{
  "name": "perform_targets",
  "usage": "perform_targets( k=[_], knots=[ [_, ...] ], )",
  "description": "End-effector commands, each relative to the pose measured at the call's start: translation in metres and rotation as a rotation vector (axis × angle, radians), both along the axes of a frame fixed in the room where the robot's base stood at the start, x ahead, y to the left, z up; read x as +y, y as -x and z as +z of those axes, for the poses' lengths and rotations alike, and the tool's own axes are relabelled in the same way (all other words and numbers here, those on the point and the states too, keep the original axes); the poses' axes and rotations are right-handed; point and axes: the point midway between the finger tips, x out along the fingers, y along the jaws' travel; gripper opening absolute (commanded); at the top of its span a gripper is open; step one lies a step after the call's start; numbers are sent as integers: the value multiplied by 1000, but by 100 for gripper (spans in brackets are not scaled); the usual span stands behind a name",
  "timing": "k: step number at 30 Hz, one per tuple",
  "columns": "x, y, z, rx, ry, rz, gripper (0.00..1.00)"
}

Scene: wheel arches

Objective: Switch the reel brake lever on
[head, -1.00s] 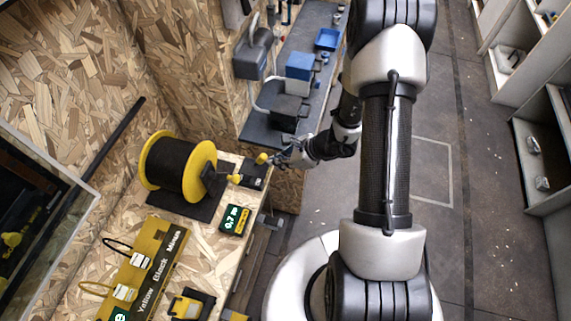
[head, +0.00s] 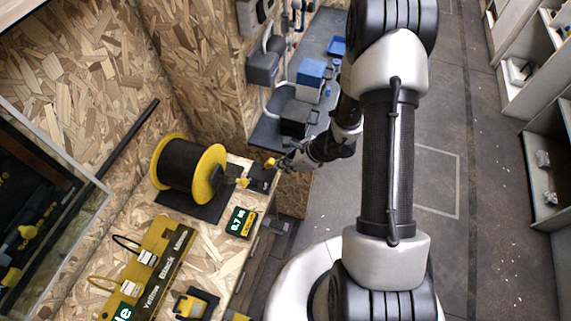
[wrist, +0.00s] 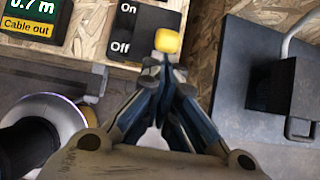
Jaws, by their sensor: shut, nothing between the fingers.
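The reel brake lever's yellow knob (head: 271,163) stands at the right end of its black base (head: 262,178), on the bench beside the reel. In the wrist view the base (wrist: 150,20) carries the labels On above and Off below. The knob (wrist: 168,41) lies right of both labels, nearer the height of Off. My gripper (head: 283,165) is just right of the knob. In the wrist view its shut, empty fingertips (wrist: 165,66) are right below the knob. I cannot tell whether they touch it. The lever's stem is hidden.
The black cable reel (head: 188,167) with yellow flanges stands left of the lever, with a yellow crank knob (head: 242,182) close by. A green length display (head: 241,222) lies in front. A dark side shelf (head: 268,135) holds boxes behind. Open floor lies to the right.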

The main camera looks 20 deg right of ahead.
Motion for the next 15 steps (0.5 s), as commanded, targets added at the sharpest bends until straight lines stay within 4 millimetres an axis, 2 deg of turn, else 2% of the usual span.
perform_targets(
  k=[15],
  knots=[
    [17,-12,23,145,210,9,0]
  ],
)
